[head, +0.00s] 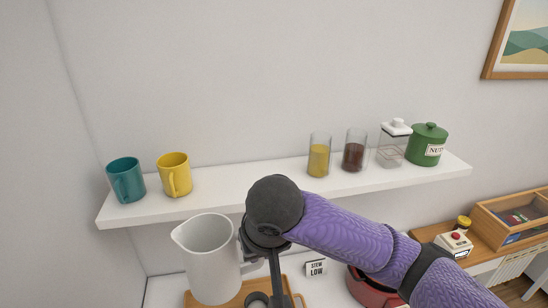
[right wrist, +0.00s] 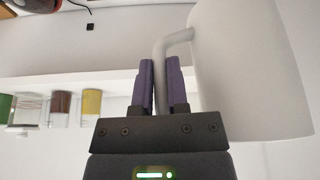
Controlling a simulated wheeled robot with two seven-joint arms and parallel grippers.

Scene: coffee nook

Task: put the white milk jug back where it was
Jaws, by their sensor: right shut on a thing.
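The white milk jug (head: 207,262) is upright in the head view, in front of the shelf and above a wooden tray. My right gripper (head: 250,250) is at the jug's right side, on its handle. In the right wrist view, the two fingers (right wrist: 160,88) are shut on the handle of the jug (right wrist: 250,70), and the jug's body fills the right side. The jug appears held in the air over the tray (head: 190,299), though the jug hides part of the tray. My left gripper is not in view.
A white shelf (head: 240,190) holds a teal mug (head: 126,181), a yellow mug (head: 175,175), glass jars (head: 354,152) and a green canister (head: 427,146). A red object (head: 370,290) and a small "STEW LOW" sign (head: 316,268) are right of the tray. A wooden box (head: 510,220) stands far right.

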